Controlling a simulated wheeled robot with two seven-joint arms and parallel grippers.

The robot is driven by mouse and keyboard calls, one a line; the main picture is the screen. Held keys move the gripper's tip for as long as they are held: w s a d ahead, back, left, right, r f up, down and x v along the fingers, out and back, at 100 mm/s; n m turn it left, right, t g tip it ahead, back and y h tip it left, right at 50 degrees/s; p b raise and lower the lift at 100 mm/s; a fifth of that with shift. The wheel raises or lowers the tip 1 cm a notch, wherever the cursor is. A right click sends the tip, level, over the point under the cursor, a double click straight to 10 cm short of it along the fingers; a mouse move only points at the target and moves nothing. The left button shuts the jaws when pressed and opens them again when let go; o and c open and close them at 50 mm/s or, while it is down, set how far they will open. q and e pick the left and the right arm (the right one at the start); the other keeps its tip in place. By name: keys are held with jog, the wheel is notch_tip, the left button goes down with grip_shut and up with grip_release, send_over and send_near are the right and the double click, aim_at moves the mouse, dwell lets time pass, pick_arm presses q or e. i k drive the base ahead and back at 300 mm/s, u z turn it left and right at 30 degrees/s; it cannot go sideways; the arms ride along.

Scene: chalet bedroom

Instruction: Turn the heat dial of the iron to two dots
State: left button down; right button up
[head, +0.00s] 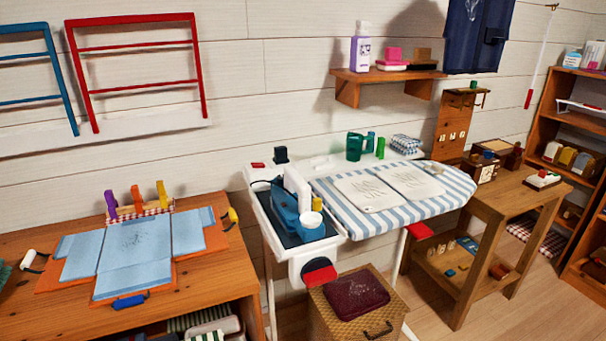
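The iron (284,208), blue with a white upright part, stands on the dark pad of a white rest (262,222) at the left end of the ironing board (449,204). A round, pale, knob-like piece (311,219) shows at the iron's near right side. I cannot tell whether it is the heat dial, and no dot marks are readable at this size. Neither of my grippers is in view.
A wooden table (210,263) with blue folding panels stands at the left. A wicker box (330,318) with a dark red cushion (357,296) stands below the board's front. A wooden side table (520,190) stands at the right, and a wall shelf (385,76) hangs above.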

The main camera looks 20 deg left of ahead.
aim_at(280, 177)
jog(key=z, duration=1.3)
jog(key=i, duration=1.15)
jog(key=u, duration=3.1)
